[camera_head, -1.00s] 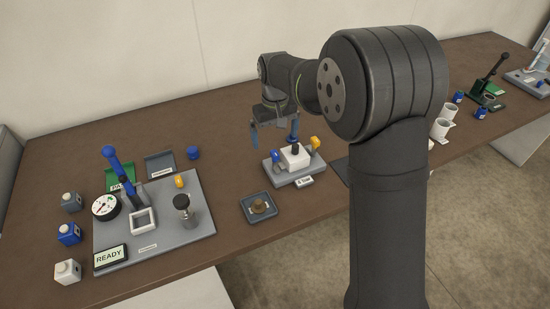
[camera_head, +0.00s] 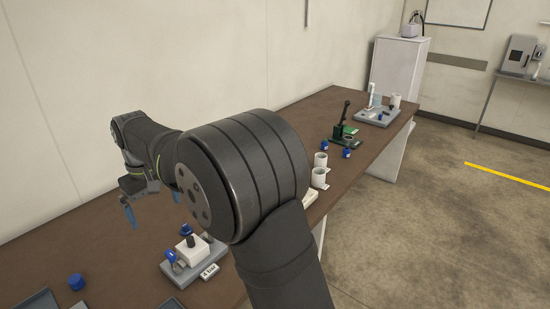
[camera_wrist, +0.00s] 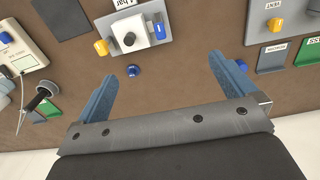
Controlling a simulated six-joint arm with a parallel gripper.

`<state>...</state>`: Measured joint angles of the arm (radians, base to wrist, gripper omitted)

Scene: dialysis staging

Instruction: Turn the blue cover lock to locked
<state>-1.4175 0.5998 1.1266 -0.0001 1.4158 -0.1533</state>
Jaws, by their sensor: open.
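A grey base (camera_head: 208,268) carries a white block (camera_head: 187,252) with a black knob on top and an upright blue lever (camera_head: 171,258) beside it.
A loose blue cap (camera_wrist: 133,71) lies on the brown table between the fingers in the wrist view. White cups (camera_head: 320,168) and a green stand with a black lever (camera_head: 343,131) are further right. Another grey panel (camera_wrist: 290,20) is at the wrist view's upper right.

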